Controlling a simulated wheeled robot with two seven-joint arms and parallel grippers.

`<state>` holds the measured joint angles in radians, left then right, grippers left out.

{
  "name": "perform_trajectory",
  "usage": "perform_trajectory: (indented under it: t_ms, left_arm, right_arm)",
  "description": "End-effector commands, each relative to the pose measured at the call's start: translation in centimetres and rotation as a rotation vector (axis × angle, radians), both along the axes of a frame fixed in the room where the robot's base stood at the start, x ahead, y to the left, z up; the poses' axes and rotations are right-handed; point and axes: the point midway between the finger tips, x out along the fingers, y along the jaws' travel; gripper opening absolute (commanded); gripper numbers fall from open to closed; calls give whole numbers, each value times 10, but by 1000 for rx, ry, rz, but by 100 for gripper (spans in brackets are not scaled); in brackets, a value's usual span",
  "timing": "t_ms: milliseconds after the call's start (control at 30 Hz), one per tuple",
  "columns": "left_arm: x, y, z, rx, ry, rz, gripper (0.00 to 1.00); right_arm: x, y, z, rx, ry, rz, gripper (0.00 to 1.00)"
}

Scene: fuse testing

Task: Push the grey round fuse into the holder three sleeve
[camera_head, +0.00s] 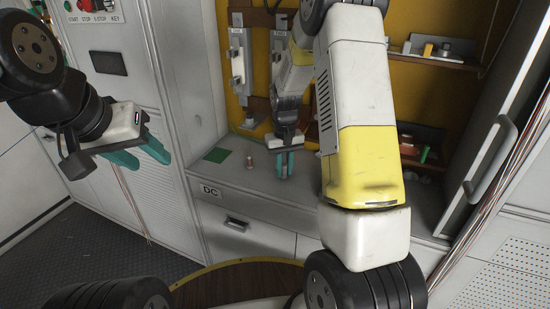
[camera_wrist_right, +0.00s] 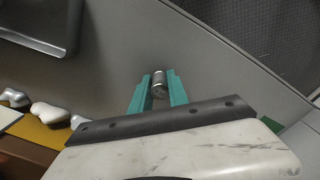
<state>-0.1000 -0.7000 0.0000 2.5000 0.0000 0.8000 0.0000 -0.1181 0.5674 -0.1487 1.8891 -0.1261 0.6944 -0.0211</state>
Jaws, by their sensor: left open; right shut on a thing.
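My right gripper (camera_head: 284,164) is low over the grey counter, its teal fingers pointing down. In the right wrist view its fingers (camera_wrist_right: 160,92) are shut on a grey round fuse (camera_wrist_right: 159,83), a short metallic cylinder held near the fingertips. In the head view the fuse is too small to make out. My left gripper (camera_head: 146,155) is open and empty, left of the counter in front of the grey cabinet. White holder strips stand on the yellow back wall, one at the left (camera_head: 238,60) and one beside it (camera_head: 278,52). I cannot tell which is holder three.
A small copper-coloured piece (camera_head: 250,163) stands on the counter (camera_head: 235,180) left of my right gripper, near a green square (camera_head: 217,155). Shelves (camera_head: 440,60) with small parts are at the right, beside an open door (camera_head: 500,120). My right arm hides the middle.

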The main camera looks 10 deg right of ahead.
Motion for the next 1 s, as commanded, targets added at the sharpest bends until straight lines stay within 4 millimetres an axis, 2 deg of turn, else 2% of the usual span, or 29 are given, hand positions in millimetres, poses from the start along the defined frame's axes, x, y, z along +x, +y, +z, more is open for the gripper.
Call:
perform_trajectory:
  t_ms: [267, 300, 400, 767, 1000]
  left_arm:
    - [0, 0, 0, 0, 0, 0, 46]
    - [0, 0, 0, 0, 0, 0, 46]
    - [0, 0, 0, 0, 0, 0, 46]
    - [0, 0, 0, 0, 0, 0, 46]
    - [0, 0, 0, 0, 0, 0, 46]
  right_arm:
    - [0, 0, -2, 0, -2, 0, 0]
    - [0, 0, -2, 0, -2, 0, 26]
    - [0, 0, -2, 0, -2, 0, 42]
    - [0, 0, -6, 0, 0, 0, 42]
    - [-1, 0, 34, 1, -6, 0, 42]
